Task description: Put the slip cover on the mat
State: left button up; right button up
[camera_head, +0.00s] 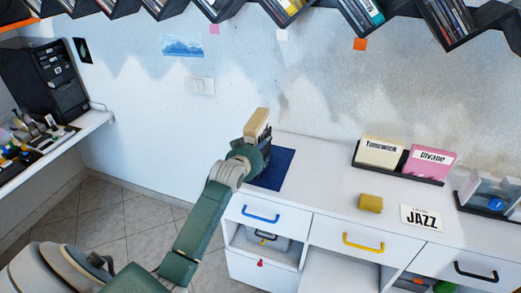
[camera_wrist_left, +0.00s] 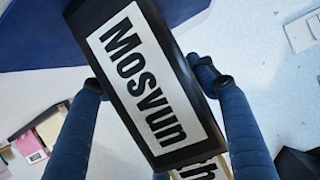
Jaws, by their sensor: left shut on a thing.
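My left gripper (camera_head: 256,143) is shut on an upright slip cover (camera_head: 257,121), which shows a cream face in the head view. In the left wrist view the gripper (camera_wrist_left: 152,92) has a blue finger on either side of the cover (camera_wrist_left: 145,80), whose near face is black with a white "Mosvun" label. The mat (camera_wrist_left: 188,22) also shows at the top of the left wrist view. The gripper and arm hide part of it. My right gripper is out of view.
A black rack (camera_head: 398,174) holds a cream and a pink cover at the back of the counter. A yellow block (camera_head: 370,203) and a JAZZ card (camera_head: 421,217) lie in front. Disc shelves (camera_head: 285,10) hang above. Counter between mat and rack is clear.

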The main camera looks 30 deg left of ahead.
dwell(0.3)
pick_arm(q)
jog(key=o, duration=1.2)
jog(key=shift+f, duration=0.2)
jog(key=shift+r, duration=0.25)
jog(key=v, duration=1.2)
jog(key=shift+f+b, duration=0.1)
jog(key=shift+b, duration=0.2)
